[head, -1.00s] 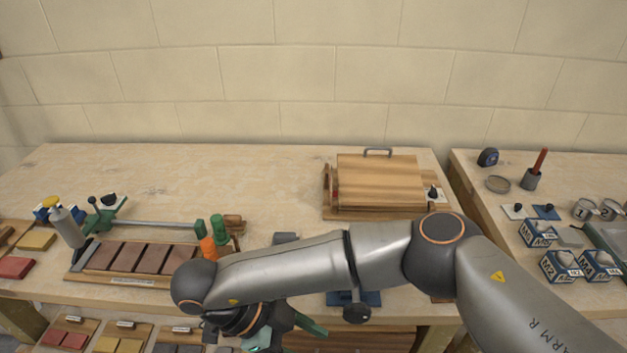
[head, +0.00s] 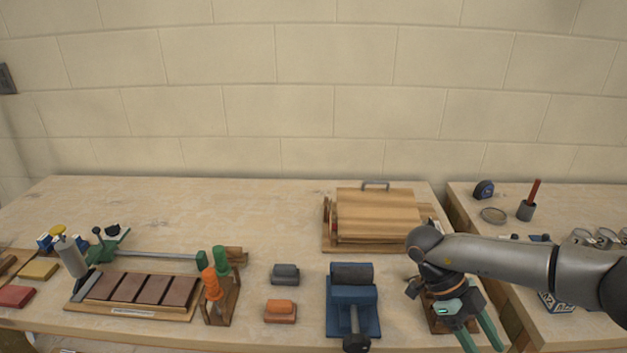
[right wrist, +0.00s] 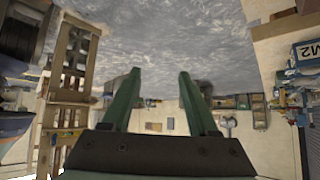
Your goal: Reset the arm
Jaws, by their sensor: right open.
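The same open gripper (right wrist: 158,100) shows in the right wrist view, with empty space between the fingers. My left gripper is in neither view.
The wooden bench (head: 290,215) holds a blue clamp-like tool (head: 352,310), a wooden box with a handle (head: 375,220), a tray of brown tiles (head: 135,292) and orange and green handled tools (head: 212,284). A second bench (head: 520,265) stands right, across a narrow gap.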

